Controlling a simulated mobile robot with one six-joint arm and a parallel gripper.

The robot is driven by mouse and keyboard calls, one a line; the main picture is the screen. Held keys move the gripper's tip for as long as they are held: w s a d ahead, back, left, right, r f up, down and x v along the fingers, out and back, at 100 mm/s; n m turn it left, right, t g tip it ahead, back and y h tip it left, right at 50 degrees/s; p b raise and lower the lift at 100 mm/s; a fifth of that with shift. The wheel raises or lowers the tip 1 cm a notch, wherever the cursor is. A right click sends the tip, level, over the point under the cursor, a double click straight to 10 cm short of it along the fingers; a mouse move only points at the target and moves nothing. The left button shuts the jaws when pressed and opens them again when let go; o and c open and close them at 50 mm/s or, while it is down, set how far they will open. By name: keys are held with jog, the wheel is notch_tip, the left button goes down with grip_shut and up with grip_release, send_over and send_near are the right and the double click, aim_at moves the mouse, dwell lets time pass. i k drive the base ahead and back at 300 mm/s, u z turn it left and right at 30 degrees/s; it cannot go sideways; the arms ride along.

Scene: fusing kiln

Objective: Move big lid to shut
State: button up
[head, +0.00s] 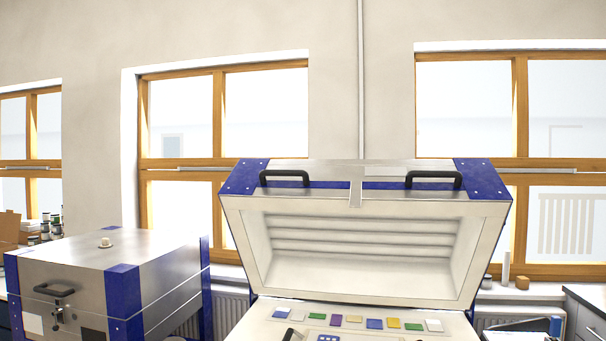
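The big lid (365,208) belongs to the kiln in front of me and stands raised, tilted back. It has a silver rim, blue corners, a pale ribbed inner lining and two black handles, a left handle (285,177) and a right handle (434,180). Below it the open kiln bed (262,313) shows its pale surface with a row of several coloured glass pieces (374,323). The lower part of the kiln is cut off by the picture's bottom edge. I cannot make out my gripper in this view.
A second silver and blue kiln (110,265) stands shut at the left, with a small pale knob on top. Windows (222,115) and a wall are behind. A dark-topped cabinet (590,312) is at the right edge. The space above the lid is clear.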

aim_at(427, 234)
jog(key=i, duration=0.95)
